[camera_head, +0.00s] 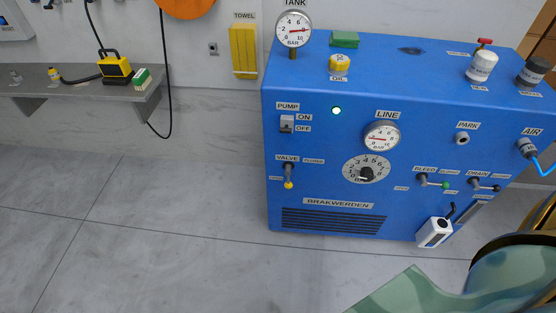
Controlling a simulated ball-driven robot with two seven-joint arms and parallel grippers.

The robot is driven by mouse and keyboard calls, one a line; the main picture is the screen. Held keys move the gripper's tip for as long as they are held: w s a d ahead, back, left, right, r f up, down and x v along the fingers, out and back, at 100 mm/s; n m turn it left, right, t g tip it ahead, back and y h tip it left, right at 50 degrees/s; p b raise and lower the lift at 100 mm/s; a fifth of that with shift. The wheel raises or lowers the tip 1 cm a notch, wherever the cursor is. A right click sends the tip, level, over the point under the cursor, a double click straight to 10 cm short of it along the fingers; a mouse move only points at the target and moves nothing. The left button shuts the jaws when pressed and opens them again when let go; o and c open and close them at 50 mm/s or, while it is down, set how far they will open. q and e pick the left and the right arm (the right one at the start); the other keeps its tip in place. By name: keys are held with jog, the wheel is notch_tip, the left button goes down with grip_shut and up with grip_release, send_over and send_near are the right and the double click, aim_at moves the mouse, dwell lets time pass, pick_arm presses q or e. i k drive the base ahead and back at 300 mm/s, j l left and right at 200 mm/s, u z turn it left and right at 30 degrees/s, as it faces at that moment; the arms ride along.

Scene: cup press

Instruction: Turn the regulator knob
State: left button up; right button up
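The regulator knob (367,174) is a small black knob at the centre of a round grey dial (350,168) with numbers around it. It sits on the front of the blue machine (330,130), below the LINE gauge (382,137). The knob's pointer appears turned toward the lower left, near the low end of the scale, but it is too small to read exactly. The LINE gauge has a red needle pointing left. Neither gripper is in view, and nothing touches the knob.
The floor (180,250) before the machine is clear.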

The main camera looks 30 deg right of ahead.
aim_at(367, 175)
jog(key=z, duration=1.75)
jog(key=i+l, duration=0.25)
jog(key=i+l+u, duration=0.15)
jog(key=l, duration=0.35)
jog(key=i+l, duration=0.25)
jog(key=l, duration=0.15)
jog(key=i+l+u, duration=0.15)
jog(key=l, duration=0.2)
jog(key=i, duration=0.05)
